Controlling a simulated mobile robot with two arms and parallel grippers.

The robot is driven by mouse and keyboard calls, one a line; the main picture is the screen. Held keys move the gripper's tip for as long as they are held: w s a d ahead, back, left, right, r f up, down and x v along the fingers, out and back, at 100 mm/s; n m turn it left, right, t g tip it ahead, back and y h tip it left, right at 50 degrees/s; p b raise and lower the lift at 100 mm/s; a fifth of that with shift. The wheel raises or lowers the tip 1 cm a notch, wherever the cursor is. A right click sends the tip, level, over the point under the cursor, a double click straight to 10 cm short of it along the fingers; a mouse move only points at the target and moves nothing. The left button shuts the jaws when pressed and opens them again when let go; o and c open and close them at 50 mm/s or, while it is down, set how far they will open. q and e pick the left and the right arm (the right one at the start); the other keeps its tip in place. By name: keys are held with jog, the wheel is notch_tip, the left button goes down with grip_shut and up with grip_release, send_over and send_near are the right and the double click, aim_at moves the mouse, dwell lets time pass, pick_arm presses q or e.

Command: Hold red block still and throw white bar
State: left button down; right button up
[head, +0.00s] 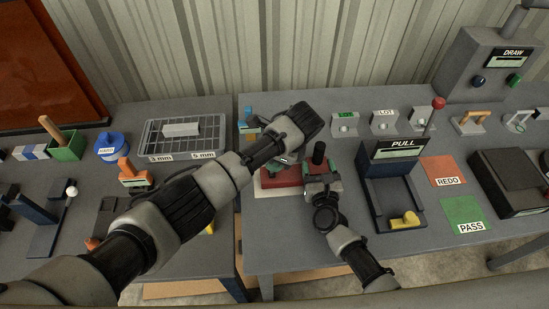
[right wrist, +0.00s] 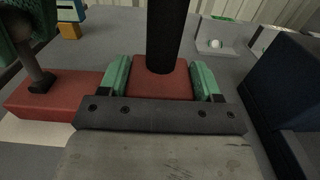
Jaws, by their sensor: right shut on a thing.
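My right gripper (head: 320,174) is shut on a red block (right wrist: 162,84), with green fingers on both sides. A black upright post rises from that block. A red part (head: 282,178) also lies left of the right gripper, above a pale plate (head: 275,191); whether both red parts are one piece I cannot tell. My left gripper (head: 288,156) reaches over it from above, mostly hidden by its own wrist. A whitish bar (head: 181,130) lies on the grid tray.
The grid tray (head: 158,153) stands on the left table. A blue PULL fixture (head: 392,190) with a red-knobbed lever stands close right of my right gripper. REDO (head: 444,170) and PASS (head: 463,215) mats lie beyond it. A gap separates the two tables.

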pick_arm(q)
jog(key=c, duration=0.9)
grip_release()
jog(key=shift+o, duration=0.2)
jog(key=v, duration=1.2)
jog(key=shift+c, duration=0.3)
